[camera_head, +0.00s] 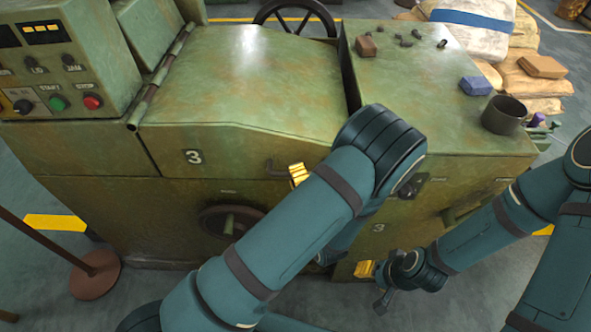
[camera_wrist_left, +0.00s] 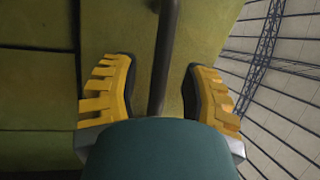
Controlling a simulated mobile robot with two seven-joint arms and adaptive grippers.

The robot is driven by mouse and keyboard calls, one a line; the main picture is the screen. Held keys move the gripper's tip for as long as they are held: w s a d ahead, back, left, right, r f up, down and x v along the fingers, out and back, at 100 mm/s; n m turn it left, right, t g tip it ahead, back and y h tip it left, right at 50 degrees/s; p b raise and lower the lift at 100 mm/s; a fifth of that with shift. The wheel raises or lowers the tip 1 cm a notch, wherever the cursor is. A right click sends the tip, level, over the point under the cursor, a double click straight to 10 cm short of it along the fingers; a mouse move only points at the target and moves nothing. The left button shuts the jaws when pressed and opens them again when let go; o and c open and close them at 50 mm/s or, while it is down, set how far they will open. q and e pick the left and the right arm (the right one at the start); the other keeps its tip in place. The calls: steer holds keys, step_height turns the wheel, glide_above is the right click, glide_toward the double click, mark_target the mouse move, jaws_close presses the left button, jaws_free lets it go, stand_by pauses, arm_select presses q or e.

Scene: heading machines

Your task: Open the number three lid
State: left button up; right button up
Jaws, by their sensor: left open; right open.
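The number three lid (camera_head: 240,85) is the green sloped cover on the machine, marked with a 3 plate (camera_head: 193,156), and it lies closed. Its dark bar handle (camera_head: 279,170) is at the front lower edge, partly hidden by my left gripper (camera_head: 298,176). In the left wrist view the dark handle bar (camera_wrist_left: 165,60) runs between the two yellow fingers of my left gripper (camera_wrist_left: 160,88), with a gap on both sides. That gripper is open. My right gripper (camera_head: 374,284) is open and empty, low in front of the machine's right part.
A control panel (camera_head: 62,65) with buttons stands at the left beside the lid hinge (camera_head: 160,80). The right machine top holds a dark cup (camera_head: 503,115), a blue block (camera_head: 475,86) and a brown block (camera_head: 366,46). A handwheel (camera_head: 230,222) is below the lid. A post base (camera_head: 95,273) stands on the floor.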

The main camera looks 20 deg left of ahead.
arm_select(q)
steer(key=shift+w+a, duration=0.25)
steer(key=shift+w, duration=0.05)
arm_select(e)
steer(key=shift+r, duration=0.1)
arm_select(q)
steer(key=shift+o, duration=0.2)
